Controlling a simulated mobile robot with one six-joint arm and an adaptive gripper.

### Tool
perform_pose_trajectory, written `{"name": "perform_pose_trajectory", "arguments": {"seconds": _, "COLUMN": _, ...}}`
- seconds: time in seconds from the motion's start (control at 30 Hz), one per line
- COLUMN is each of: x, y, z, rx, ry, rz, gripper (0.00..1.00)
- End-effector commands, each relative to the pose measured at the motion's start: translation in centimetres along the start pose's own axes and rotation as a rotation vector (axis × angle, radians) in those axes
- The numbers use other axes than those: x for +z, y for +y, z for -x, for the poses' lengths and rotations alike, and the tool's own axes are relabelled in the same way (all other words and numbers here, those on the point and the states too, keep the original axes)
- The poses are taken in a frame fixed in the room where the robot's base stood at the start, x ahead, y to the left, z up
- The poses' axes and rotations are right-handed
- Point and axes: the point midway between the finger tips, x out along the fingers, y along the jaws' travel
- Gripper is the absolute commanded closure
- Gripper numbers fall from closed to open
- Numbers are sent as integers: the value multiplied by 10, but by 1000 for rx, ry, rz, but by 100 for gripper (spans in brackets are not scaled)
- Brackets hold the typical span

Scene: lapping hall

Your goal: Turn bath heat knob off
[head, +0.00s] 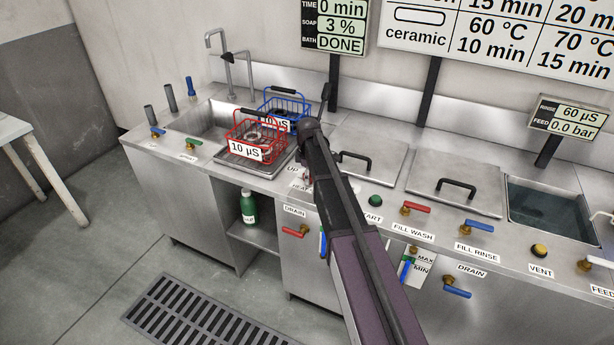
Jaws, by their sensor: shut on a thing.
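My arm reaches up from the bottom of the head view to the steel counter, and my gripper (307,176) points down at the panel beside the HEAT label (299,187). The gripper is shut at the spot of the bath heat knob. The knob itself is hidden behind the gripper and arm, so its setting cannot be read. A display (340,25) on the wall reads BATH DONE, with 0 min and 3 % above.
A red basket (257,134) marked 10 µS and a blue basket (287,103) stand left of my gripper. A lidded tank (367,168) is just right. A green START button (375,201), a red-handled valve (415,208) and a blue-handled valve (478,226) line the front edge.

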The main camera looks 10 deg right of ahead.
Motion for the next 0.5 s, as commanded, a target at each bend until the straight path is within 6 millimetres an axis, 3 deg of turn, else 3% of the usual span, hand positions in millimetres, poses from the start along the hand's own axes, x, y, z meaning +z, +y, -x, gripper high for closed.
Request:
{"name": "perform_pose_trajectory", "arguments": {"seconds": 0.3, "x": 0, "y": 4, "z": 0, "rx": 7, "ry": 0, "rz": 4, "gripper": 90}}
{"name": "perform_pose_trajectory", "arguments": {"seconds": 0.33, "x": 0, "y": 4, "z": 0, "rx": 7, "ry": -1, "rz": 4, "gripper": 39}}
{"name": "perform_pose_trajectory", "arguments": {"seconds": 0.43, "x": 0, "y": 4, "z": 0, "rx": 7, "ry": -1, "rz": 3, "gripper": 9}}
{"name": "perform_pose_trajectory", "arguments": {"seconds": 0.5, "x": 0, "y": 3, "z": 0, "rx": 5, "ry": -1, "rz": 3, "gripper": 8}}
